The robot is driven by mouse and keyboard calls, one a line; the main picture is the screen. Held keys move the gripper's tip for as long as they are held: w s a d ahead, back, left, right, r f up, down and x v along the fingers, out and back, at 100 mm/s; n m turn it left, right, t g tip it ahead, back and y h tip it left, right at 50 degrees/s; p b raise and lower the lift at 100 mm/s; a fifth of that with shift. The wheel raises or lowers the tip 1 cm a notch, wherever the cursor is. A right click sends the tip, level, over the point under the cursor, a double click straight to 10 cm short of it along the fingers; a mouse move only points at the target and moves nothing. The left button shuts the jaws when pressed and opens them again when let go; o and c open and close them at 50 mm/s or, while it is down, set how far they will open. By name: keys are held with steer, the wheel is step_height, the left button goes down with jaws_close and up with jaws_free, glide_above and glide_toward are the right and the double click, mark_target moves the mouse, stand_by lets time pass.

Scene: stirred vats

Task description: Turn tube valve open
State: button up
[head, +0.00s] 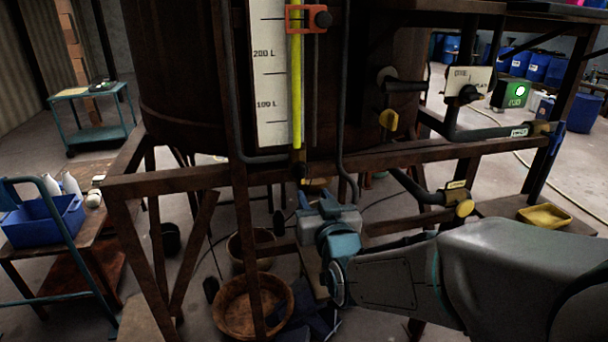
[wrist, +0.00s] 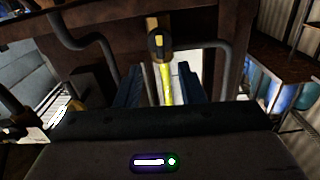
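A tall sight tube with yellow liquid (head: 295,80) runs down a white scale board on the rusty vat. The tube valve (head: 301,170) is a small dark and yellow fitting at its lower end. In the wrist view the tube valve (wrist: 158,45) shows as a round dark body with a yellow handle in line with the tube. My gripper (head: 316,203) is just below and slightly right of the valve. In the wrist view my gripper (wrist: 160,78) has its two blue fingers apart, with the yellow tube showing between them. Nothing is held, and I see no contact with the valve.
A rusty frame beam (head: 190,180) crosses in front of the vat near my gripper. Grey pipes run down beside the tube. Other yellow-handled valves (head: 388,120) are at the right. A wooden bucket (head: 252,303) stands below; a cart (head: 45,215) is at left.

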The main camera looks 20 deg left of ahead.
mark_target(303, 177)
steer(key=p+x, duration=0.2)
steer(key=x, duration=0.7)
steer(key=shift+d, duration=0.1)
jaws_close()
